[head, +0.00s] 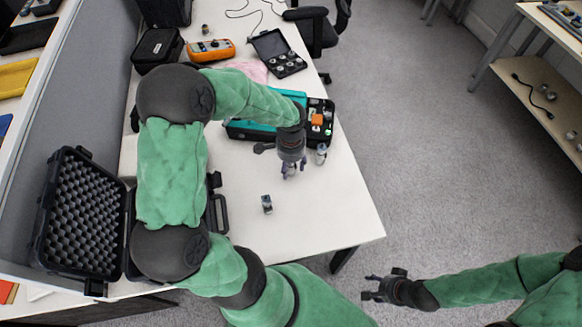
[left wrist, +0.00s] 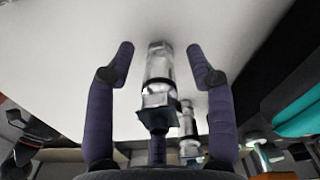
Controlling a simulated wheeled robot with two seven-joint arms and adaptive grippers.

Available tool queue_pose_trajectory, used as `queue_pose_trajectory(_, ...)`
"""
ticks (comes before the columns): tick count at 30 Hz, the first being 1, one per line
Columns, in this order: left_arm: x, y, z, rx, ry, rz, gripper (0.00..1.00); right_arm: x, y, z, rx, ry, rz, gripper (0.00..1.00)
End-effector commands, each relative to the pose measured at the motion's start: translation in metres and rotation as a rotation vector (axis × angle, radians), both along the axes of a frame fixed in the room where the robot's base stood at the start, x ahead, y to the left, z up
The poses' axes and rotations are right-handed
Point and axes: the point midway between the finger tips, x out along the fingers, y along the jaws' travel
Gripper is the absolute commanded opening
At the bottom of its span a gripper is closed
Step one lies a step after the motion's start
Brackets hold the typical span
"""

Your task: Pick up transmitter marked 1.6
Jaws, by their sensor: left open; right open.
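My left gripper (head: 291,172) is open above the white table and points down. A silver cylindrical transmitter (head: 321,153) stands just to its right, close to the teal-and-black case. A second small silver-and-dark piece (head: 267,204) is on the table nearer the front, apart from the gripper. In the left wrist view, a metal cylinder with a dark band (left wrist: 158,68) appears between the open fingers (left wrist: 160,62), with a second metal cylinder (left wrist: 188,122) behind it. I cannot read any marking or match these cylinders to the head view. My right gripper (head: 374,289) is open and empty, off the table.
The teal-and-black case (head: 323,108) lies behind the left gripper. Further back are an orange meter (head: 211,50) and an open black case of small parts (head: 276,50). An open foam-lined case (head: 82,215) is at the left. The table's front right is clear.

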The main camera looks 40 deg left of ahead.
Motion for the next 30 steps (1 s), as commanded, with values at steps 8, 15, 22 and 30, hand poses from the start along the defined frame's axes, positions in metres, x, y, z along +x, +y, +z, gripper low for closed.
queue_pose_trajectory(8, 0.000, 0.000, 0.001, 0.000, 0.000, 0.000, 0.07, 0.000, 0.000, 0.001, 0.000, 0.000, 0.000, 0.52)
queue_pose_trajectory(15, 0.000, 0.000, 0.001, 0.000, 0.000, 0.000, 0.00, 0.000, 0.000, 0.001, 0.000, 0.000, 0.000, 0.52)
queue_pose_trajectory(22, 0.000, 0.000, 0.006, 0.001, 0.000, 0.000, 0.00, 0.000, 0.000, 0.003, 0.000, 0.000, 0.000, 0.52)
queue_pose_trajectory(30, 0.001, 0.000, 0.036, 0.000, -0.002, -0.001, 0.00, 0.000, 0.000, 0.017, 0.000, 0.000, 0.000, 0.52)
